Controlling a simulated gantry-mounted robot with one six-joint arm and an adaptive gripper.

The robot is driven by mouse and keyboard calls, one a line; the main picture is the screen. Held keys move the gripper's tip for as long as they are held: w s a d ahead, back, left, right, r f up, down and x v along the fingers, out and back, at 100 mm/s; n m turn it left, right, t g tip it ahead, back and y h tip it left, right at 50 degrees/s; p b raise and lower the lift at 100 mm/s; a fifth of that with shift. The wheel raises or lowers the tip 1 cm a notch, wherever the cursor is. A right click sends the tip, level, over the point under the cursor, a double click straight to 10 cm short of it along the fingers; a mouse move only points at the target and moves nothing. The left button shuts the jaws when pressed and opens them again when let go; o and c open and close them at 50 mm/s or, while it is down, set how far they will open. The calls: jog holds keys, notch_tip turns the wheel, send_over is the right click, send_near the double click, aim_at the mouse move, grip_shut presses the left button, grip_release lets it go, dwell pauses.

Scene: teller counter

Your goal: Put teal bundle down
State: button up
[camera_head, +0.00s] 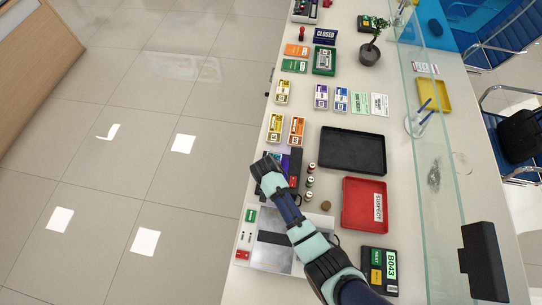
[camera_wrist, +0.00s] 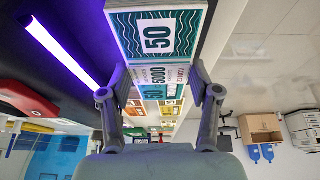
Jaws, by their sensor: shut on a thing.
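The teal bundle (camera_wrist: 157,38) is a banknote block marked 50 with a white label band. In the wrist view it sits between both fingers of my gripper (camera_wrist: 158,93), which is shut on it. In the head view my gripper (camera_head: 266,168) is over the left part of a dark device with a violet lamp, near the counter's left edge. My arm hides the bundle there. The lamp (camera_wrist: 60,52) glows violet beside the bundle in the wrist view. I cannot tell whether the bundle touches a surface.
An empty black tray (camera_head: 324,160) and a red tray marked SUSPECT (camera_head: 355,207) lie to the right. Small stamps (camera_head: 309,182) stand between device and trays. Yellow (camera_head: 275,128) and orange (camera_head: 297,130) bundles lie above the device. A glass screen (camera_head: 425,165) runs along the right.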

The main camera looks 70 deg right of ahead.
jog(key=shift+f, duration=0.65)
jog(key=shift+f, duration=0.15)
jog(key=o, duration=1.2)
jog(key=shift+r, duration=0.4)
jog(key=p+v, duration=0.3)
jog(key=v, duration=0.8)
jog(key=shift+a+r, duration=0.2)
